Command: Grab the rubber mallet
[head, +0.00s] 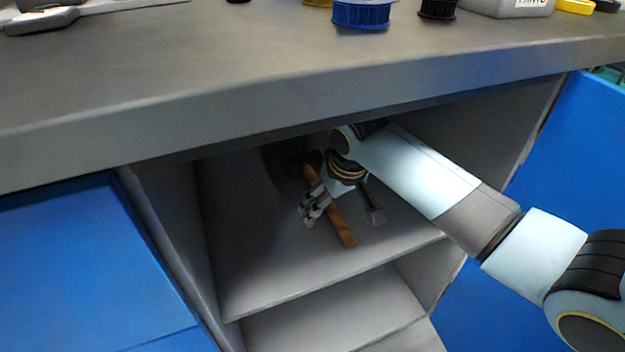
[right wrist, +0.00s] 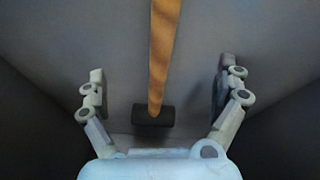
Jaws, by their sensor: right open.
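The rubber mallet lies on the upper shelf inside the open cabinet. In the head view its orange-brown wooden handle (head: 342,226) points toward the shelf's front, and its dark head is in shadow at the back, partly hidden. My right gripper (head: 340,214) reaches in over the mallet, with one finger on each side of the handle. In the right wrist view the mallet's handle (right wrist: 162,55) and black head (right wrist: 153,115) show between the wide-spread fingers of my right gripper (right wrist: 160,85). The fingers are open and apart from the handle. My left gripper is not in view.
The upper shelf (head: 255,285) has bare room around the mallet, with a lower shelf (head: 340,315) below. The grey worktop (head: 220,60) overhangs the opening. Blue panels (head: 75,265) flank the cabinet. A blue spool (head: 361,14) and other items stand on the worktop.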

